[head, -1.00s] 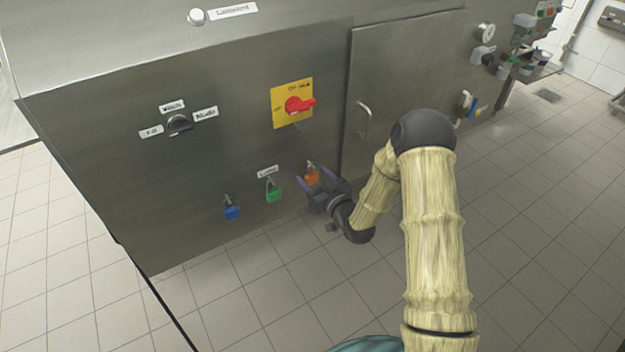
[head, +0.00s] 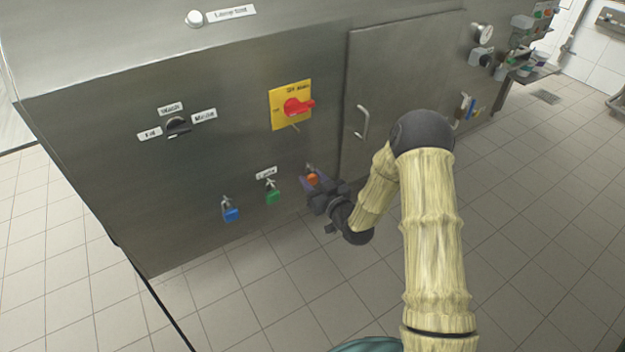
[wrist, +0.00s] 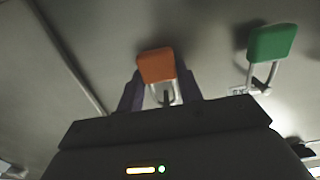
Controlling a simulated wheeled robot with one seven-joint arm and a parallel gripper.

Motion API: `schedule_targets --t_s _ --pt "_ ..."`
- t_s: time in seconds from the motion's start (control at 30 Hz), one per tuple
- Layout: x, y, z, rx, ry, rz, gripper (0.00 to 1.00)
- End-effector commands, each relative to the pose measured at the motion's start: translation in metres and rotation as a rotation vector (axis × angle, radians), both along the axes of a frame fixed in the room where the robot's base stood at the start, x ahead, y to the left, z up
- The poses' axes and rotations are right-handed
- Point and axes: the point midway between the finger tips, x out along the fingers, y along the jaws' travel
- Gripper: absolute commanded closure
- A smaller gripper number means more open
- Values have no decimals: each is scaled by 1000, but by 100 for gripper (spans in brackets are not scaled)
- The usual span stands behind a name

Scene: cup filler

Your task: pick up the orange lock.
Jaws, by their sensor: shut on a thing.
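The orange lock (head: 312,179) hangs by its shackle on the steel panel, right of the green lock. In the wrist view the orange lock (wrist: 157,65) sits between the two fingers, its grey shackle around a small hook or peg. My gripper (head: 314,184) is shut on the orange lock, with a finger on each side of its body. The lock is still at the panel. The fingers partly hide the lock in the head view.
The green lock (head: 272,196) and the blue lock (head: 231,214) hang to the left. A red switch on a yellow plate (head: 291,105) is above. A door handle (head: 363,122) stands out on the right. The tiled floor below is clear.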

Motion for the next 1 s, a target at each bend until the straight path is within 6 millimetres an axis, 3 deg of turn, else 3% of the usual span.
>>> schedule_targets --t_s 0.23,0.47,0.8,1.0 --pt "0 0 21 1 -3 0 89" --pt "-42 -30 15 0 6 -2 89" --pt "-119 -81 14 0 6 -3 89" --pt "-144 -97 15 0 2 -1 89"
